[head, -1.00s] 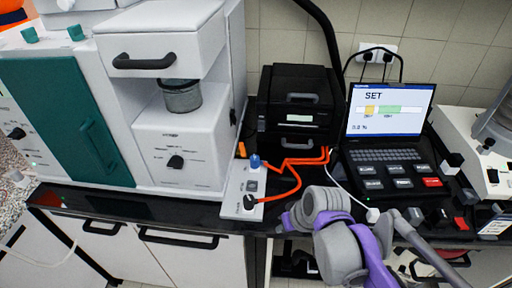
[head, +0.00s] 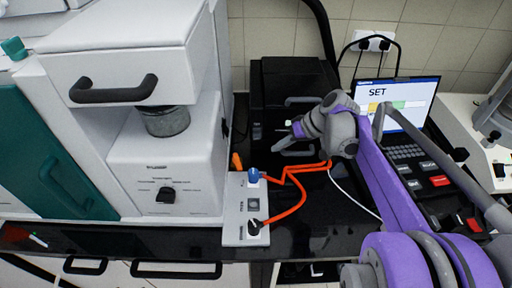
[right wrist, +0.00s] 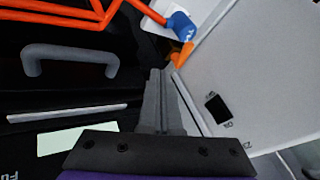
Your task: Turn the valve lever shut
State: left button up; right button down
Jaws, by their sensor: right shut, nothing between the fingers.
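A small orange lever-like piece (head: 236,161) stands beside the white machine's side wall, behind the white socket block; I take it for the valve lever, though its mount is hidden. In the right wrist view the orange piece (right wrist: 182,54) shows beyond the fingertips, beside a blue plug (right wrist: 182,25). My right gripper (head: 279,147) is shut and empty, in front of the black device and to the right of the lever, apart from it in the head view. In the right wrist view its fingers (right wrist: 156,75) point toward the lever. My left gripper is out of view.
The white socket block (head: 240,213) carries orange cables (head: 300,172) that run just below my right gripper. The black device (head: 270,88) stands behind it. The white machine (head: 165,160) bounds the left. A laptop (head: 410,105) stands to the right.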

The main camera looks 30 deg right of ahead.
aim_at(241, 166)
jog(key=x, duration=0.9)
jog(key=shift+s+a+f, duration=0.1)
jog(key=shift+a+f, duration=0.15)
jog(key=shift+a, duration=0.15)
jog(key=a, duration=0.3)
jog(key=shift+r, duration=0.2)
jog(key=shift+w+a, duration=0.3)
jog(key=shift+f, duration=0.1)
jog(key=shift+s+a+m, duration=0.15)
jog(key=shift+a+m, duration=0.35)
jog(key=shift+a, duration=0.65)
jog(key=shift+d, duration=0.2)
jog(key=shift+w+d, duration=0.3)
